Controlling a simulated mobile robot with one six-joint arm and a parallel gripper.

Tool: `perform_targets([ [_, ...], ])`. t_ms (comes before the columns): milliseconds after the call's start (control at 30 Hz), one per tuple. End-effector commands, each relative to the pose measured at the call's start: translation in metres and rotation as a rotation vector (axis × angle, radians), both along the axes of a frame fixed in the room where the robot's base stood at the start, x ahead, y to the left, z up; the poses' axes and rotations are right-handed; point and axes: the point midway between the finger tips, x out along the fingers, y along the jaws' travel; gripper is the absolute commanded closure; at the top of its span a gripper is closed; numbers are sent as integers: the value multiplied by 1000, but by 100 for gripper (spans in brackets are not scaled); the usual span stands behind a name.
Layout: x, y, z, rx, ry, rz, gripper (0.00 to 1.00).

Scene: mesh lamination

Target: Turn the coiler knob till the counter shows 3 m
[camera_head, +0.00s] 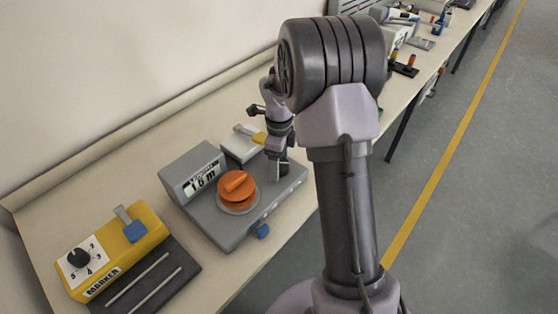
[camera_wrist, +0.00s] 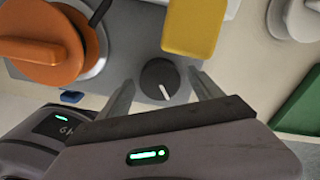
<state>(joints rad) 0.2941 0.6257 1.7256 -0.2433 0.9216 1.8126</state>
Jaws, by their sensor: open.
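The grey coiler (camera_head: 232,228) stands on the bench, with an orange disc and handle (camera_head: 237,187) on top. Its counter (camera_head: 201,180) seems to read 1.6 m, though the digits are small and any decimal point is unclear. My gripper (camera_head: 278,168) points down over the coiler's right end, beside the orange part. In the wrist view, a small dark knob (camera_wrist: 160,78) with a white pointer line lies between my two open fingertips. I see no finger touching it. My gripper hides this knob in the head view. The orange part shows at the wrist view's upper left (camera_wrist: 45,45).
A yellow marker unit (camera_head: 112,250) with a numbered dial stands left of the coiler. A grey device with a yellow tab (camera_head: 259,138) sits close behind my gripper. A blue tab (camera_head: 263,231) sticks out at the coiler's front. More tools stand farther along the bench.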

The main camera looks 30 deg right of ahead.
Motion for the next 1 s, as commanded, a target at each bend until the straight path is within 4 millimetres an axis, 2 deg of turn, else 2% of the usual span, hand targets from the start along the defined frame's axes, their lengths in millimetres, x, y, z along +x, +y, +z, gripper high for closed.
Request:
perform_targets([
  [67, 0, 0, 6, -1, -1, 0, 25],
  [167, 1, 0, 30, -1, -3, 0, 25],
  [400, 1, 0, 113, -1, -4, -1, 25],
  [600, 0, 0, 161, -1, -2, 0, 25],
  [767, 0, 0, 174, -1, -1, 0, 25],
  [1000, 0, 0, 174, 0, 0, 0, 25],
])
